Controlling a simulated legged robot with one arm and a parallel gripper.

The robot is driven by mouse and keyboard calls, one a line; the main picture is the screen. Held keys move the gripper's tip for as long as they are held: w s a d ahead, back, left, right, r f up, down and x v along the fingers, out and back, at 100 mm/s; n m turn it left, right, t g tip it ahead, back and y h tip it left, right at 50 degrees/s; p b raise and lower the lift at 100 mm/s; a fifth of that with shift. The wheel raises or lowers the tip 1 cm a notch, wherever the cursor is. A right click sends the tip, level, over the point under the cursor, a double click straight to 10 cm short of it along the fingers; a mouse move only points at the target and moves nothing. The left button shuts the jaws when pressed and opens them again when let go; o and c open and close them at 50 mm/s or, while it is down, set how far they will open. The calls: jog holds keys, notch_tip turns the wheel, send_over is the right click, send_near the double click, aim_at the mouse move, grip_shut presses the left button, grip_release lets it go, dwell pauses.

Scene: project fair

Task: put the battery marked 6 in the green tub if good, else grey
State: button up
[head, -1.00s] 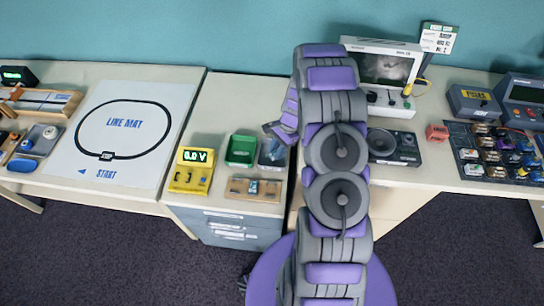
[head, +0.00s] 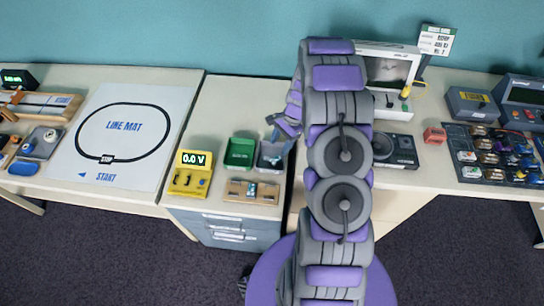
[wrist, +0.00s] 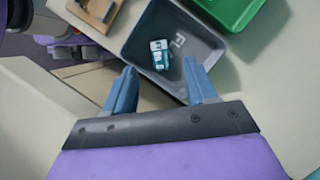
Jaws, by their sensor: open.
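The grey tub (head: 264,164) stands right of the green tub (head: 239,154) on the desk. The wrist view shows the grey tub (wrist: 132,62) with a teal-and-white battery (wrist: 160,55) lying inside; I cannot read its number. The green tub (wrist: 235,12) shows there at the top right. My gripper (wrist: 163,82) is open, its fingers over the near side of the grey tub, apart from the battery. In the head view my gripper (head: 283,125) is at the tub's back right, partly behind my arm. A yellow meter (head: 188,183) reads 0.0 V.
A line mat (head: 122,125) lies left.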

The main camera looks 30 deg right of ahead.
jog(key=p+v, duration=0.2)
jog(key=v, duration=1.1)
jog(key=shift+a, duration=0.1)
jog(key=s+a+r+n+g+h, duration=0.1)
jog(key=s+a+r+n+h, duration=0.2)
jog(key=s+a+r+n, duration=1)
jog(key=s+a+r, duration=0.1)
jog(key=s, duration=0.5)
jog(key=s+a+r+n+h, duration=0.1)
jog(key=s+a+r, duration=0.2)
jog(key=s, duration=0.4)
jog(key=s+a+r+n, duration=0.1)
jog(key=s+a+r, duration=0.2)
jog(key=s+a, duration=0.2)
jog(key=s, duration=0.2)
jog(key=shift+s+n+h, duration=0.3)
jog(key=shift+s+n, duration=0.05)
jog(key=shift+n, duration=0.05)
